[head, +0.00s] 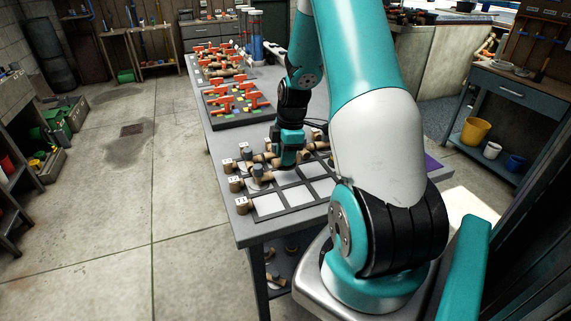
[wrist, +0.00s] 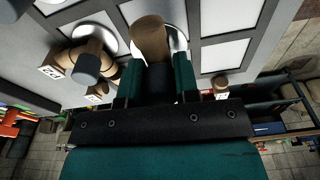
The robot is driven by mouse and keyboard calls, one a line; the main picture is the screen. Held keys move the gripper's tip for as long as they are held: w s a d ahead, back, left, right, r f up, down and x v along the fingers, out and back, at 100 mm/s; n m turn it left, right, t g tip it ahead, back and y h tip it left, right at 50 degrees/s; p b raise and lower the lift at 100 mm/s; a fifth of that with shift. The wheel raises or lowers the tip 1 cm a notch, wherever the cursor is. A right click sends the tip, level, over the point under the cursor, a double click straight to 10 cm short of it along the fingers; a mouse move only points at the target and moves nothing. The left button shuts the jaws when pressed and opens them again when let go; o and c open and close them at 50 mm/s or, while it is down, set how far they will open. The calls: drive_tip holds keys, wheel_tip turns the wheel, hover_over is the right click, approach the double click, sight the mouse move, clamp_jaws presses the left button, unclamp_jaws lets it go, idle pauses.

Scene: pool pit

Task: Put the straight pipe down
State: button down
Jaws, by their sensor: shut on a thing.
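My gripper (head: 288,163) is low over the grey bench, at the far part of a dark-framed tray with white cells (head: 297,195). In the wrist view my gripper (wrist: 157,82) has its two teal fingers shut on the straight pipe (wrist: 151,40), a tan-brown tube with a darker part between the fingers. A pale round surface shows behind the pipe; I cannot tell whether the pipe touches it. In the head view the gripper and neighbouring fittings mostly hide the pipe.
Brown fittings with grey caps, such as one fitting (wrist: 88,62), stand close beside the gripper. Numbered tags (head: 241,202) line the tray's left side. Several near cells are empty. Red-handled valves (head: 238,98) lie on a dark board farther along the bench.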

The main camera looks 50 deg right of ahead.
drive_tip(key=shift+f, duration=1.75)
drive_tip(key=shift+f, duration=0.15)
drive_tip(key=c, duration=0.8)
unclamp_jaws()
drive_tip(key=shift+c, duration=0.2)
